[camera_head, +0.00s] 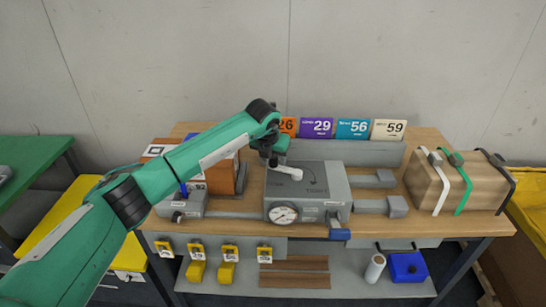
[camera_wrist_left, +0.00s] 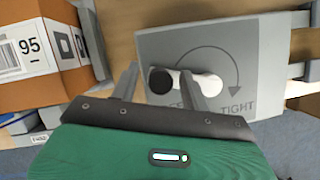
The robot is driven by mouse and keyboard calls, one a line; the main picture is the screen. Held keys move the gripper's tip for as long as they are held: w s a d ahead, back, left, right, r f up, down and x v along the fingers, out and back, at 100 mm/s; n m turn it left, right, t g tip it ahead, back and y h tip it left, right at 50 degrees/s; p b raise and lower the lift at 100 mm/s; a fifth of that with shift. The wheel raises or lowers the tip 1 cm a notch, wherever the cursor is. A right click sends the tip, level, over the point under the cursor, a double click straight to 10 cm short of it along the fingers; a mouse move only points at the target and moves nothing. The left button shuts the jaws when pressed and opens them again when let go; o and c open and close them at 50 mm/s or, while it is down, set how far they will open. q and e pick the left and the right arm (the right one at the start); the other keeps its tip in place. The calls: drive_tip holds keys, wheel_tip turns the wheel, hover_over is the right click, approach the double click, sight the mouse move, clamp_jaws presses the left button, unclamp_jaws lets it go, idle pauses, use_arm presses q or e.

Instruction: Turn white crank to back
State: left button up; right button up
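The white crank (camera_head: 285,171) lies on top of a grey box (camera_head: 330,185) with a curved arrow and the word TIGHT. In the left wrist view the crank (camera_wrist_left: 210,86) reaches left from its wide white end to a round black knob (camera_wrist_left: 160,80). My left gripper (camera_head: 272,160) is over the crank's left end. In the left wrist view its two fingers (camera_wrist_left: 159,71) are apart, with the knob between them and clear space to the left finger. The right finger covers part of the crank; contact cannot be told. My right gripper is not in view.
An orange-brown labelled box (camera_wrist_left: 35,45) stands left of the grey box. Numbered cards (camera_head: 317,128) stand behind. A dial (camera_head: 284,214) and a blue handle (camera_head: 340,234) are at the front.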

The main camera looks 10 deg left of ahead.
use_arm(q)
drive_tip(key=shift+r, duration=0.3)
drive_tip(key=b+v, duration=0.2)
drive_tip(key=v, duration=1.1)
drive_tip(key=shift+s, duration=0.2)
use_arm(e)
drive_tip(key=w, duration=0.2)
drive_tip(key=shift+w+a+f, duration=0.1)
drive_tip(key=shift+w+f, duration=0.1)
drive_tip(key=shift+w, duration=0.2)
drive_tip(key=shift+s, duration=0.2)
